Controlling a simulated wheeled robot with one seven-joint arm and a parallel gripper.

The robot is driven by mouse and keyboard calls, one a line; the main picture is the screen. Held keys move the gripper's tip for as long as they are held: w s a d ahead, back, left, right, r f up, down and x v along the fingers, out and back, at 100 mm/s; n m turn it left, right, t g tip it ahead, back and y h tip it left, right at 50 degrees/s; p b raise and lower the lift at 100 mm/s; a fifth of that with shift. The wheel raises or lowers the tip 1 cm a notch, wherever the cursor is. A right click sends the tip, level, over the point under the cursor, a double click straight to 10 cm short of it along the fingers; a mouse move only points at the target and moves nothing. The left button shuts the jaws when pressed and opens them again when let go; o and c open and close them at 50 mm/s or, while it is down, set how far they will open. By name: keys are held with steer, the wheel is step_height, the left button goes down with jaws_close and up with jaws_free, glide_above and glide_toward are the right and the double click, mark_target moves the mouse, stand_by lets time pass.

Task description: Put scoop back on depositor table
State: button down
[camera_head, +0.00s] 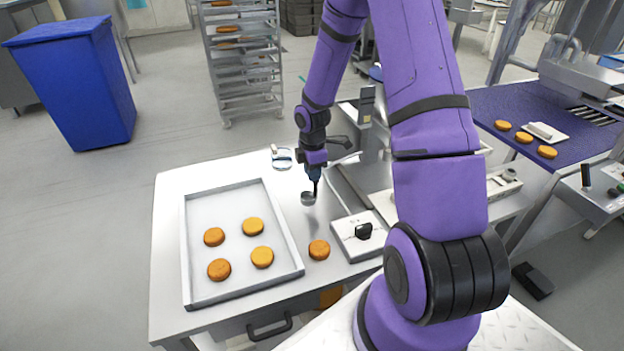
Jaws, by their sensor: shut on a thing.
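My gripper (315,172) is over the depositor table (168,262), between the tray and the depositor machine. It is shut on the scoop (308,198), whose small round metal bowl hangs below the fingers. The scoop's handle is mostly hidden in the gripper. The bowl is close to the table top; I cannot tell whether it touches. The depositor table is pale metal, and my arm hides part of its right side.
A tray (186,250) with several round orange cakes lies left on the table. A loose cake (319,250) and a switch box (357,236) are to its right. A glass container (281,158) stands at the back edge. A blue bin (75,85) stands far left.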

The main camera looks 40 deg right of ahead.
steer(key=shift+f, duration=1.35)
steer(key=c, duration=1)
jaws_free()
steer(key=shift+f, duration=0.1)
step_height(320, 180, up, 13)
steer(key=shift+f, duration=0.15)
steer(key=s+a+r+m+t+h, duration=0.1)
steer(key=s+a+r+m, duration=0.35)
steer(key=r, duration=0.45)
steer(key=s+a+r+m+t+h, duration=0.1)
steer(key=s+a+r+m, duration=0.3)
steer(key=r, duration=0.5)
steer(key=s+a+r+m+t, duration=0.1)
steer(key=s+a+r+m, duration=0.1)
steer(key=s, duration=0.4)
steer(key=s+a+r+m+t+y, duration=0.1)
steer(key=s+a+r+m, duration=0.1)
steer(key=s+r, duration=0.2)
steer(key=s+a+r+m+t+y, duration=0.1)
steer(key=s+r+m, duration=0.1)
steer(key=s, duration=0.5)
steer(key=shift+s+a+r, duration=0.35)
steer(key=shift+a+r, duration=0.05)
steer(key=shift+r, duration=0.1)
